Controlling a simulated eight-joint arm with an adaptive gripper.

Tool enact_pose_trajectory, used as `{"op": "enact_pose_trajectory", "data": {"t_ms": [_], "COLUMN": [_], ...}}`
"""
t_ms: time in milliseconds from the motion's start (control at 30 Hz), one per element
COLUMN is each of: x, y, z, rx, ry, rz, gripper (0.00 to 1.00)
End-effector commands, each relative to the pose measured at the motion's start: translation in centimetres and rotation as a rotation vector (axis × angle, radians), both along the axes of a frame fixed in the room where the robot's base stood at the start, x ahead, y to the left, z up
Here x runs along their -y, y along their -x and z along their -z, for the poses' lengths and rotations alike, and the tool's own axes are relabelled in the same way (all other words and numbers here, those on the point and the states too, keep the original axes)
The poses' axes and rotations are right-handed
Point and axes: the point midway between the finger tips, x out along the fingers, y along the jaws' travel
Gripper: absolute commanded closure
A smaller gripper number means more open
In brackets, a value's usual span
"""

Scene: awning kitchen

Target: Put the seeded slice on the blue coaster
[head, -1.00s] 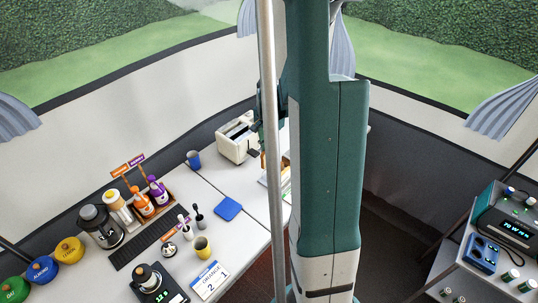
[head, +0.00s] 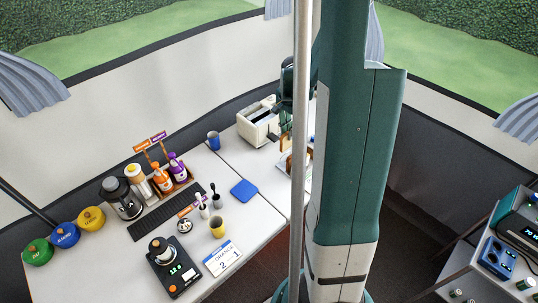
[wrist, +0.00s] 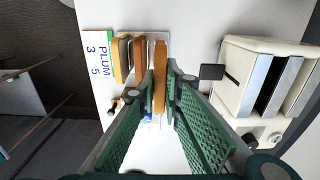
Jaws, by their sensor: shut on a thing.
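The blue coaster (head: 244,190) lies flat and bare on the white counter in the head view. In the wrist view, my gripper (wrist: 160,88) is shut on a bread slice (wrist: 160,62), seen edge-on with a tan-brown edge. This slice is at the right end of a short row of upright slices. I cannot see its face, so seeds do not show, and I cannot tell whether it is clear of its holder.
Beside the held slice stand a darker slice (wrist: 139,58) and a tan slice (wrist: 121,62), with a PLUM card (wrist: 98,58) to their left. A cream toaster (head: 258,122) is close by.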

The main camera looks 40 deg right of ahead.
Motion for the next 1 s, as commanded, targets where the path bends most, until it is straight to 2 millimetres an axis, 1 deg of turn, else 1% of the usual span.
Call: {"op": "enact_pose_trajectory", "data": {"t_ms": [167,267,367,633,1000], "x": [-1.5,-2.9,-4.8,-11.1,-19.5], "y": [-0.4,-0.7,-1.1,-2.0,-2.0], "z": [0.0,-0.1,-0.2,-0.4,-0.5], "rx": [0.0,0.0,0.0,0.0,0.0], "ry": [0.0,0.0,0.0,0.0,0.0], "rz": [-0.002,-0.003,-0.004,-0.005,-0.005], "gripper": [0.98,0.98,0.98,0.98,0.98]}}
